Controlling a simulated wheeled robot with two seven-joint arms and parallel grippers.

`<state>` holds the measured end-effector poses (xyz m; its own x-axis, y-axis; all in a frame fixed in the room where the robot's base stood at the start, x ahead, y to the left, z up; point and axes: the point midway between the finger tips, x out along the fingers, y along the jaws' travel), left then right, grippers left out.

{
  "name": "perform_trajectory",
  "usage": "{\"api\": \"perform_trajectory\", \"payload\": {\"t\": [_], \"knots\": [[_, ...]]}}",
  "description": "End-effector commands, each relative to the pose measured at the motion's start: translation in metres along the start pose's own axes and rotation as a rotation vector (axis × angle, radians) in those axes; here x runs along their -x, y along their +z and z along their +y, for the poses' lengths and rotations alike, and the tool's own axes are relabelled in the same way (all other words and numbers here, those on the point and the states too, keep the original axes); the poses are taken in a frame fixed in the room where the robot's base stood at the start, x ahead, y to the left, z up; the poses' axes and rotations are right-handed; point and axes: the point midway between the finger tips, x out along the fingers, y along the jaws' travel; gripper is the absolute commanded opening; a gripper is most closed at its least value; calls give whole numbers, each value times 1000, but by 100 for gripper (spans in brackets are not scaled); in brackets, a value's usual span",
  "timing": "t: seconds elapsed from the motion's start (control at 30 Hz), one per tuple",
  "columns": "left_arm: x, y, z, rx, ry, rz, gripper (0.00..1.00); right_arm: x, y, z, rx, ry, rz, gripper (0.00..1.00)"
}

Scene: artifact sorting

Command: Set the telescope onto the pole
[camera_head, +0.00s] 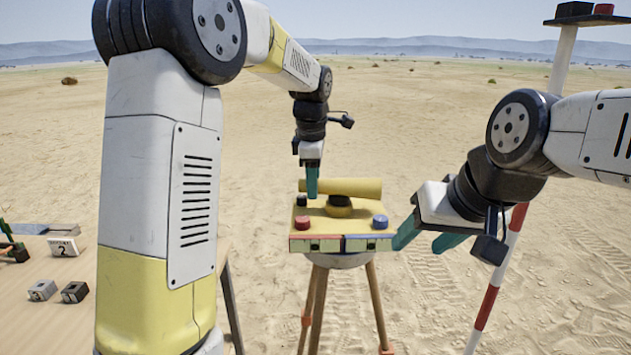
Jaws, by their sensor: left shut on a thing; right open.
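The telescope (345,187) is a yellow tube lying across a dark round mount on a yellow platform (350,226). The platform sits on a wooden-legged tripod (318,312). My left gripper (312,192) points down and is shut on the telescope's left part; its fingers hide some of the tube. My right gripper (425,242) is open and empty, just right of the platform. The red and white striped pole (490,290) stands tilted in the picture at the right, partly hidden by my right arm. Its top (563,55) carries a small plate.
On the platform are a red knob (302,222), a blue knob (379,221) and a small black piece (302,200). The pole's plate bears black (575,9) and red (604,9) pieces. A wooden table (45,325) with small blocks stands left. Open sand surrounds everything.

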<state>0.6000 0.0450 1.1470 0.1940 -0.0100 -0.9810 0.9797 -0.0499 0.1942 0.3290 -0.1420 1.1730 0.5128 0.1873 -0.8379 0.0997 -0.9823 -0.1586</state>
Motion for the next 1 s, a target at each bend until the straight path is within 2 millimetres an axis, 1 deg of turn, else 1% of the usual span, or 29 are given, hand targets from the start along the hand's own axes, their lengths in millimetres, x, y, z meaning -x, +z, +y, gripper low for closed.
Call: {"api": "perform_trajectory", "payload": {"t": [0.3,0.77,0.8,0.9,1.0], "knots": [[2,1,-6,103,2,20,0,0,0,0,0,0,0,54],[3,1,-7,118,3,23,0,0,0,0,0,0,0,54],[3,1,-7,118,3,23,46,0,0,0,0,0,0,54],[2,1,-7,118,3,23,62,0,0,0,0,0,0,54],[2,1,-7,117,2,23,62,0,0,0,0,0,0,54]]}}
